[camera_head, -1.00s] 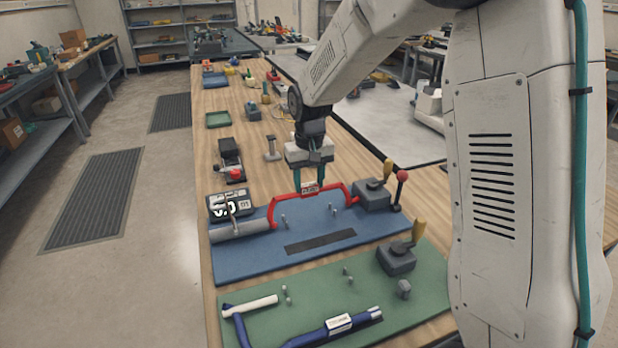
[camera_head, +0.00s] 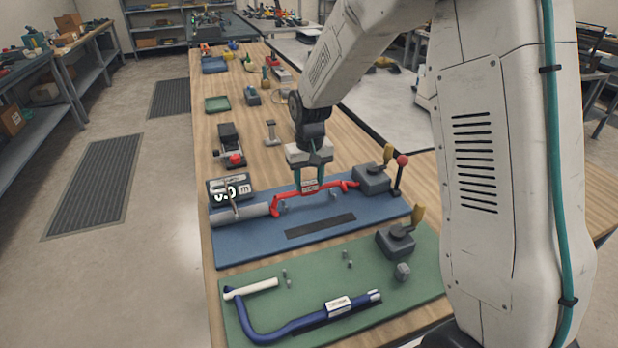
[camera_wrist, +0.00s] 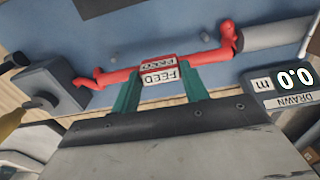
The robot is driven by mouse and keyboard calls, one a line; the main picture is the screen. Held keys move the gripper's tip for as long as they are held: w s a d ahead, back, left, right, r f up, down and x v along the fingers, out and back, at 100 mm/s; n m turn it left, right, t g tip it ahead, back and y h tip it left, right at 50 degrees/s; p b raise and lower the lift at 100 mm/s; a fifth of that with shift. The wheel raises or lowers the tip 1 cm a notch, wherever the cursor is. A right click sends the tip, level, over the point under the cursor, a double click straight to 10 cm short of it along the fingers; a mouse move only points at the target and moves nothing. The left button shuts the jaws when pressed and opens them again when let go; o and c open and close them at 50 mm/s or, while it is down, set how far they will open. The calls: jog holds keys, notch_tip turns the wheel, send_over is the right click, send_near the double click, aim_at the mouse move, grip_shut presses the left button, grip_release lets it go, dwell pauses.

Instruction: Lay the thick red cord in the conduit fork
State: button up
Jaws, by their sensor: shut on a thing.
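The thick red cord (camera_head: 284,201) runs from a grey tube (camera_head: 240,215) at the left to a grey box (camera_head: 372,180) at the right. My gripper (camera_head: 309,182) is shut on its middle, at a white FEED label. The cord is low over the blue board (camera_head: 250,250), with bends on both sides of my fingers. Small grey posts, seemingly the conduit fork, stand near the cord: a left one (camera_head: 283,208) and a right one (camera_head: 334,193). In the wrist view the cord (camera_wrist: 215,56) spans between my teal fingers (camera_wrist: 160,84). I cannot tell whether it sits between the posts.
A counter (camera_wrist: 290,80) marked DRAWN reads 0.0 m. A red-knobbed lever (camera_head: 401,172) and a yellow-handled box (camera_head: 396,240) stand at the right. A green board (camera_head: 300,268) with a blue cord (camera_head: 290,327) lies in front. A dark strip (camera_head: 320,226) lies on the blue board.

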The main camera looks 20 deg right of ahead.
jog(key=shift+f, duration=0.3)
dwell(0.4)
jog(key=shift+f, duration=1.4)
jog(key=o, duration=1.5)
jog(key=shift+c, duration=0.2)
notch_tip(320, 180, up, 8)
jog(key=shift+s+f, duration=0.1)
